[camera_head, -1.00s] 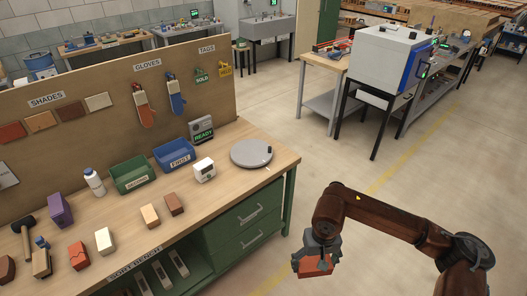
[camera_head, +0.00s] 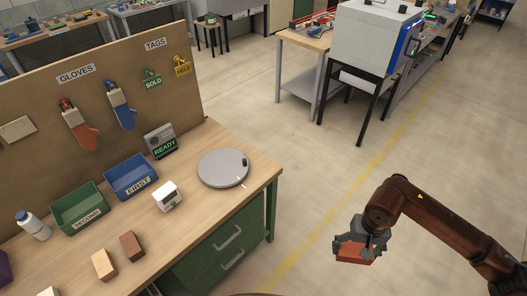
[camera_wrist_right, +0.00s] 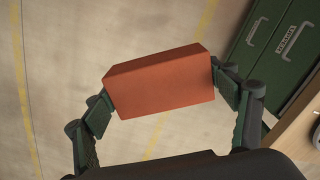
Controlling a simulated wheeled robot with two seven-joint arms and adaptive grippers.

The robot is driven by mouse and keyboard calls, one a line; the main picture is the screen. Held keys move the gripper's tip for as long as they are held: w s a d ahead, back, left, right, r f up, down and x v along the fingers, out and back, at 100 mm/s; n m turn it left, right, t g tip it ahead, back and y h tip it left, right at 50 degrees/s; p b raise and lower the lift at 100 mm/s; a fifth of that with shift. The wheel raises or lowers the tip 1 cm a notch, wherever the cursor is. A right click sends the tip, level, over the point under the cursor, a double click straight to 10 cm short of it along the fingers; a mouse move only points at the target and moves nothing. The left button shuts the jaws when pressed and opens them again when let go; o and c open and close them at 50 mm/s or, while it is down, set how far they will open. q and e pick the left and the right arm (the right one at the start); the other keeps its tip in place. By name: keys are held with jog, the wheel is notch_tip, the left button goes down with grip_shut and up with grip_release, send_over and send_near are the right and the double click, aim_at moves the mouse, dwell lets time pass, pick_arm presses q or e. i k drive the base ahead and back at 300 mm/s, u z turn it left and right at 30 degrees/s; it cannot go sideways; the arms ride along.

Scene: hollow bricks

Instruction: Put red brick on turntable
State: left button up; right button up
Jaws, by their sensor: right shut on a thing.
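The red brick (camera_head: 354,253) is held in my right gripper (camera_head: 358,246), over the floor to the right of the workbench. In the right wrist view the red brick (camera_wrist_right: 160,82) sits between the two fingers (camera_wrist_right: 163,95), one on each end. The turntable (camera_head: 223,168) is a round grey disc near the right end of the bench top, with nothing on it. The brick is apart from it, lower right in the picture. My left gripper is out of view.
On the bench stand a small white device (camera_head: 166,196), a blue bin (camera_head: 131,177), a green bin (camera_head: 79,208), a READY display (camera_head: 161,142), a brown brick (camera_head: 131,246) and a tan brick (camera_head: 104,264). A pegboard (camera_head: 60,120) rises behind.

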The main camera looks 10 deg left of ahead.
aim_at(223, 166)
jog(key=u, duration=0.2)
jog(key=i, duration=0.75)
jog(key=u, duration=1.25)
jog(key=i, duration=0.6)
jog(key=u, duration=0.65)
